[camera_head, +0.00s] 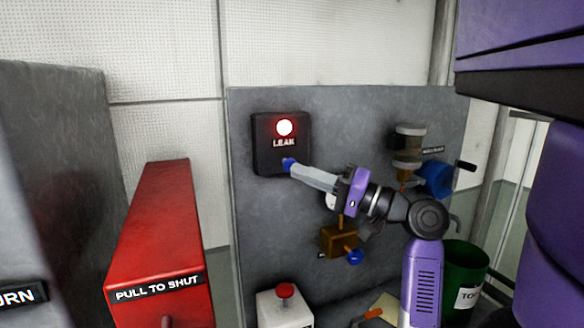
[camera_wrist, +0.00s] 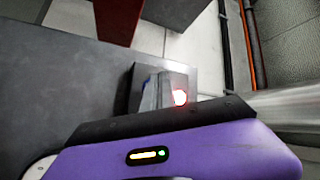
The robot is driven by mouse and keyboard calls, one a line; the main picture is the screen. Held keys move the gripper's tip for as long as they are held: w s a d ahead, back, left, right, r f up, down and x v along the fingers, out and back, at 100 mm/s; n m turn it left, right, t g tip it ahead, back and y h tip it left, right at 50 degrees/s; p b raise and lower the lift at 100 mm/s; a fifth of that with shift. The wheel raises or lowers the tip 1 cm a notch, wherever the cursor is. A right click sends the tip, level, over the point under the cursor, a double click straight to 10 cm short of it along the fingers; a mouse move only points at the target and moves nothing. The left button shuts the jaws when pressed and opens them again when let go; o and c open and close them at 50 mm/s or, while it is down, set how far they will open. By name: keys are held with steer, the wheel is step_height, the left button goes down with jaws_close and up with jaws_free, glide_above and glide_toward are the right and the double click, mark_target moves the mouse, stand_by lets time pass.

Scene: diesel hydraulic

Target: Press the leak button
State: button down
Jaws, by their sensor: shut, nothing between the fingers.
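The leak box (camera_head: 262,130) is a dark square unit on the grey wall panel, with a lit red-white lamp (camera_head: 285,127) above a "LEAK" label. A small blue spot (camera_head: 288,164) shows on the lower part of the box, right at my fingertips; it looks like the button, mostly hidden. My gripper (camera_head: 292,168) is shut and empty, pointing at the box's lower edge. Whether it touches cannot be told. In the wrist view, my fingers (camera_wrist: 152,92) reach over the face of the box (camera_wrist: 193,74), beside the glowing lamp (camera_wrist: 181,97).
A red "PULL TO SHUT" box (camera_head: 160,240) stands at left. A brass valve (camera_head: 338,241) with a blue knob sits below my arm. A filter unit (camera_head: 408,148) is at right. Below are a white box with a red button (camera_head: 286,291) and a green bin (camera_head: 463,275).

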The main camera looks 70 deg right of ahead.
steer(key=shift+w+d, duration=0.2)
steer(key=shift+d, duration=0.05)
steer(key=shift+w+d, duration=0.4)
steer(key=shift+d, duration=0.05)
stand_by(1.0)
steer(key=shift+s+a, duration=0.65)
steer(key=shift+a, duration=0.1)
steer(key=shift+s+a, duration=0.1)
steer(key=shift+s+a, duration=1.55)
steer(key=shift+a, duration=0.25)
steer(key=shift+r, duration=0.1)
